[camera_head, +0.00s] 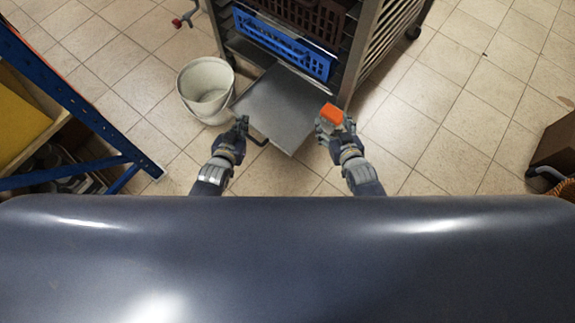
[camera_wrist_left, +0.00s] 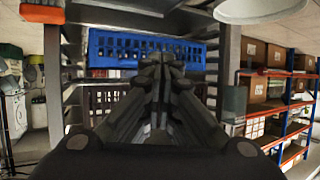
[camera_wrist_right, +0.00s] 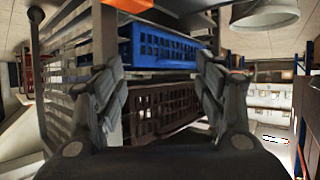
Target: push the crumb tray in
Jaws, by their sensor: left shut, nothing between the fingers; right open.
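The crumb tray (camera_head: 274,103) is a flat grey sheet sticking out of the bottom of a metal rack in the head view. A dark handle (camera_head: 257,141) sits on its near edge. My left gripper (camera_head: 241,122) is shut and empty at the tray's near left corner, beside the handle; I cannot tell whether it touches. Its closed fingers fill the middle of the left wrist view (camera_wrist_left: 160,75). My right gripper (camera_head: 325,127) is open to the right of the tray, and its spread fingers show in the right wrist view (camera_wrist_right: 163,85). The tray is not clear in the wrist views.
The rack (camera_head: 366,45) holds a blue crate (camera_head: 290,50) and a brown crate (camera_head: 315,15). A white bucket (camera_head: 205,88) stands left of the tray. An orange block (camera_head: 331,113) is by my right gripper. A blue-framed shelf (camera_head: 75,95) is at left.

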